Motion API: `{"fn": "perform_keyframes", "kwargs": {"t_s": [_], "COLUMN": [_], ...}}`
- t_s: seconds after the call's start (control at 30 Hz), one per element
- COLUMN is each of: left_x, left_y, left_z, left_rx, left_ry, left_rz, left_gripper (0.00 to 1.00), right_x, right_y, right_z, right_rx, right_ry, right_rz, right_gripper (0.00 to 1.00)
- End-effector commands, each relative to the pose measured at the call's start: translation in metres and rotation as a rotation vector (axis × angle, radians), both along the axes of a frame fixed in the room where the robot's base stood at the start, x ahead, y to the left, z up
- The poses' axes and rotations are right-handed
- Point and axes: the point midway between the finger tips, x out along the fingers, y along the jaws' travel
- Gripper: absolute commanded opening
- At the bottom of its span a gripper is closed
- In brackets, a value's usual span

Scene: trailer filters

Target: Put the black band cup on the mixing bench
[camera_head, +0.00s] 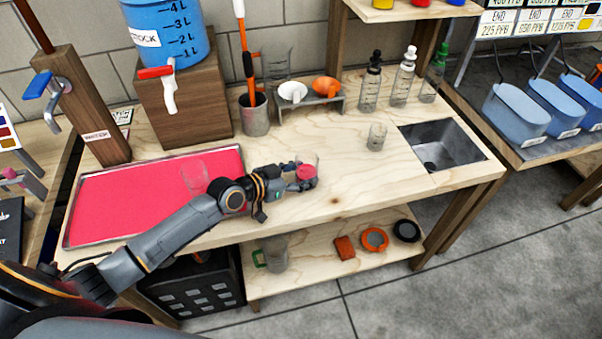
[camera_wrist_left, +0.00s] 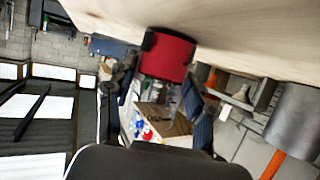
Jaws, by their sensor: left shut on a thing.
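My left gripper (camera_head: 300,180) is shut on a clear cup with red contents (camera_head: 308,170), over the front middle of the wooden bench (camera_head: 340,180). In the left wrist view the cup (camera_wrist_left: 168,55) shows red with dark patches at its sides, beyond my left gripper's fingers (camera_wrist_left: 153,105). I cannot tell for sure whether these patches are a black band. The cup is close to the bench top; whether it touches is unclear. Another clear cup (camera_head: 195,176) stands on the red tray. A small clear cup (camera_head: 376,136) stands left of the sink. My right gripper is not in view.
The red-floored tray (camera_head: 110,205) covers the bench's left part. A sink (camera_head: 442,145) is set in at the right. Dropper bottles (camera_head: 371,82), a small rack (camera_head: 312,102) and a tool pot (camera_head: 254,115) stand at the back. Bare wood lies between cup and sink.

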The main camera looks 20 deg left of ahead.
Motion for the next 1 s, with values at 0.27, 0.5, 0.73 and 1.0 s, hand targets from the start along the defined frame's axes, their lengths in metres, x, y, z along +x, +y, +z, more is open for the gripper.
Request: {"fn": "perform_keyframes", "kwargs": {"t_s": [0.27, 0.5, 0.73, 1.0], "left_x": [0.0, 0.0, -0.014, -0.06], "left_y": [0.0, 0.0, 0.01, 0.039], "left_z": [-0.001, -0.001, 0.006, 0.027], "left_rx": [0.0, 0.0, 0.002, 0.006], "left_ry": [0.0, 0.0, 0.001, 0.003], "left_rz": [0.0, 0.0, 0.001, 0.0], "left_gripper": [0.75, 0.75, 0.75, 0.75], "right_x": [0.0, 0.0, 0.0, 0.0], "right_y": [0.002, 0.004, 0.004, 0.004], "right_z": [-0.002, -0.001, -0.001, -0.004], "right_rx": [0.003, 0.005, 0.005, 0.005], "right_ry": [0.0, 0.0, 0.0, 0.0], "right_rz": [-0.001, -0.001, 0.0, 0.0], "right_gripper": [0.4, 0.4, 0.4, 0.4]}}
